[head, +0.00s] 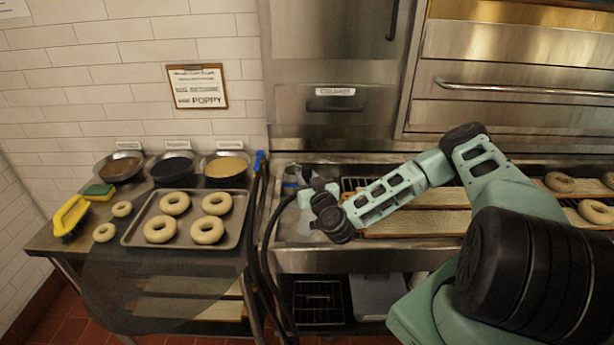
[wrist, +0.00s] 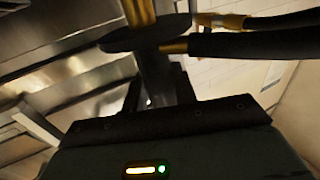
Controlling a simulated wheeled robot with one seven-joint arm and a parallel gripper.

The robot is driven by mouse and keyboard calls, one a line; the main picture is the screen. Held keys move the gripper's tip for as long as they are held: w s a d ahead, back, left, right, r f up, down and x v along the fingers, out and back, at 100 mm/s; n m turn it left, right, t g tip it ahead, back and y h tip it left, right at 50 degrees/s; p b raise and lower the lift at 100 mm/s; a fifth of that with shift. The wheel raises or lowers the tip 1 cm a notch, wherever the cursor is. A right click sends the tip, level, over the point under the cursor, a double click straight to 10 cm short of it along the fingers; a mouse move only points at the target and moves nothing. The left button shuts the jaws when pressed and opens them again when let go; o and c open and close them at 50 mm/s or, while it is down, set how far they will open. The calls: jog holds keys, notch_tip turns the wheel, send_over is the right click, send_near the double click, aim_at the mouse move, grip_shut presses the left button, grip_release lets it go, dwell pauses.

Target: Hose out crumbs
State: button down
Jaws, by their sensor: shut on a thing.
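My gripper (head: 303,196) is over the left end of the steel basin (head: 345,258), with its fingertips largely hidden in the head view. In the wrist view my gripper (wrist: 160,92) is shut on the hose nozzle (wrist: 152,66), a dark grey piece with a black disc and brass fittings. Black hoses (wrist: 250,42) run off to the right there. In the head view a black hose (head: 265,235) hangs between table and basin and bends up toward my gripper. I cannot make out any crumbs. Pale cloudy patches lie in the basin below my gripper.
A tray (head: 134,233) of several pale bagels lies on the left table, with three bowls (head: 226,167) behind and a yellow brush (head: 70,214) at left. Boards (head: 420,223) with browned bagels (head: 560,182) extend right behind my arm. A steel oven front (head: 520,85) rises behind.

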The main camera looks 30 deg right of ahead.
jog(key=s+a+p, duration=0.2)
jog(key=s+a, duration=0.2)
jog(key=s, duration=0.2)
jog(key=shift+s+a, duration=0.2)
jog(key=shift+s, duration=0.1)
dwell(1.3)
dwell(2.0)
jog(key=w+a+r+n+y+b, duration=0.2)
jog(key=w+a+r+y+b, duration=0.2)
jog(key=b, duration=0.5)
jog(key=shift+w+a+r+n, duration=0.3)
jog(key=shift+w+a, duration=0.3)
jog(key=shift+w, duration=0.2)
jog(key=shift+a, duration=0.15)
